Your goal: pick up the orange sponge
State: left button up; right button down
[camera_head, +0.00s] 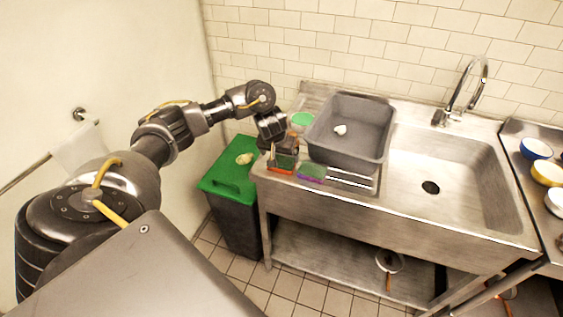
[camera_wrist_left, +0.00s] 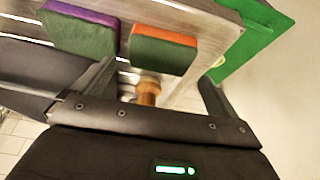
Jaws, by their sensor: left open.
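The orange sponge (camera_head: 281,170) lies on the front left of the steel sink counter, partly hidden by my left gripper (camera_head: 284,153). In the left wrist view the orange sponge (camera_wrist_left: 163,50) shows a dark green face and orange edges. It lies ahead of my left gripper, between the lines of the two spread fingers. My left gripper is open and empty above the counter; I cannot tell the exact gap to the sponge. My right gripper is not in view.
A purple and green sponge (camera_head: 312,172) lies just right of the orange one; it also shows in the left wrist view (camera_wrist_left: 80,30). A grey tub (camera_head: 350,150) stands behind them. A green-lidded bin (camera_head: 226,186) is left of the counter. The sink basin (camera_head: 450,165) is empty.

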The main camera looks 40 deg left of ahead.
aim_at(281, 162)
pick_arm(q)
jog(key=b+x, duration=0.3)
jog(key=x, duration=0.2)
jog(key=shift+s, duration=0.2)
jog(key=shift+w+a+f, duration=0.1)
jog(key=shift+w+f, duration=0.15)
jog(key=shift+f, duration=0.1)
jog(key=shift+r, duration=0.1)
jog(key=shift+s, duration=0.1)
jog(key=c, duration=0.7)
jog(key=shift+r, duration=0.15)
jog(key=shift+c, duration=0.2)
